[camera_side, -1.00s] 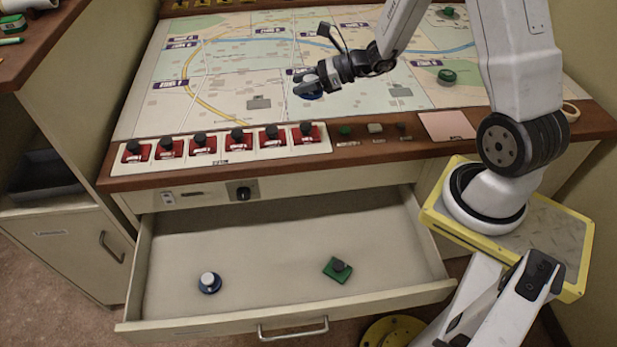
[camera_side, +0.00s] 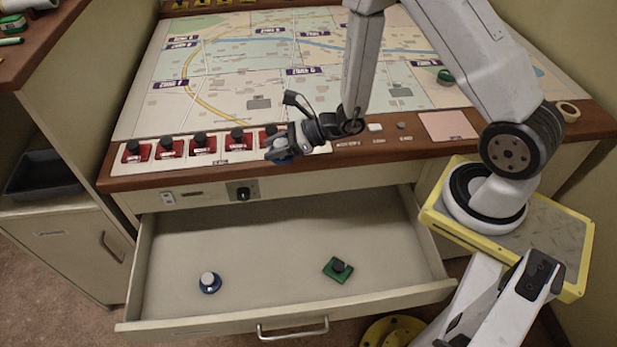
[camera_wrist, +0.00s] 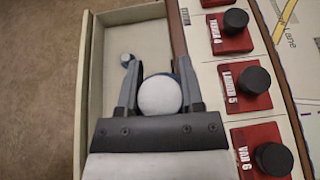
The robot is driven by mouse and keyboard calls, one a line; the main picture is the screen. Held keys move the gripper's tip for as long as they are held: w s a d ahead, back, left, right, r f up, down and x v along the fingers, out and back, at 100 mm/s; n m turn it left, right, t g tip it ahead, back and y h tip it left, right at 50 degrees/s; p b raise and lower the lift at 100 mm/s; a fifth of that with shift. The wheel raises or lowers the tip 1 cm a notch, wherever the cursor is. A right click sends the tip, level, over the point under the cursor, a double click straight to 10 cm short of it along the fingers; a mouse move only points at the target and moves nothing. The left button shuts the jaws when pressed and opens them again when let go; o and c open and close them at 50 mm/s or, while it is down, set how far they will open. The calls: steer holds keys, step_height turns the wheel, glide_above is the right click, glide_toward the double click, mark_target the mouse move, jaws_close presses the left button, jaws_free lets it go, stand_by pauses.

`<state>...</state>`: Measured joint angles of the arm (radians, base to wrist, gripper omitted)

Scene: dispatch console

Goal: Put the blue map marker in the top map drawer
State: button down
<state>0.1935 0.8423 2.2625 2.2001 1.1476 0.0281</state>
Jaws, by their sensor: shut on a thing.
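My gripper (camera_side: 280,152) is above the front edge of the console, near the right end of the row of red switches. It is shut on the blue map marker (camera_side: 284,160), whose round white knob (camera_wrist: 160,96) shows between the fingers in the wrist view; its blue base is mostly hidden there. The top map drawer (camera_side: 180,240) is pulled open below. It holds another blue marker with a pale knob (camera_side: 209,283) at the left and a green marker (camera_side: 338,269) to the right. In the wrist view the open drawer (camera_wrist: 110,60) lies left of and beneath the held marker.
Several red switches with black knobs (camera_side: 203,145) stand along the console's front edge, close to my gripper. The map table (camera_side: 230,110) lies behind them. A green marker (camera_side: 445,76) sits on the map at the right. The drawer's middle and back are clear.

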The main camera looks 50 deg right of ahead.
steer(key=s+a+f+n+g+y, duration=0.1)
steer(key=s+a+f+n+g, duration=0.1)
steer(key=s+a+f, duration=0.3)
steer(key=s+a+f+n+g+y, duration=0.2)
steer(key=s+a+f, duration=0.3)
steer(key=s+f, duration=0.7)
step_height(320, 180, down, 2)
steer(key=shift+n+g+y, duration=0.3)
steer(key=shift+n, duration=0.2)
glide_above(262, 277)
steer(key=s, duration=0.1)
steer(key=f, duration=0.7)
steer(key=shift+s+d+f, duration=0.15)
steer(key=shift+d+f, duration=0.05)
steer(key=shift+f, duration=0.05)
steer(key=shift+w+a+f, duration=0.2)
steer(key=shift+w+f, duration=0.4)
steer(key=shift+f, duration=0.15)
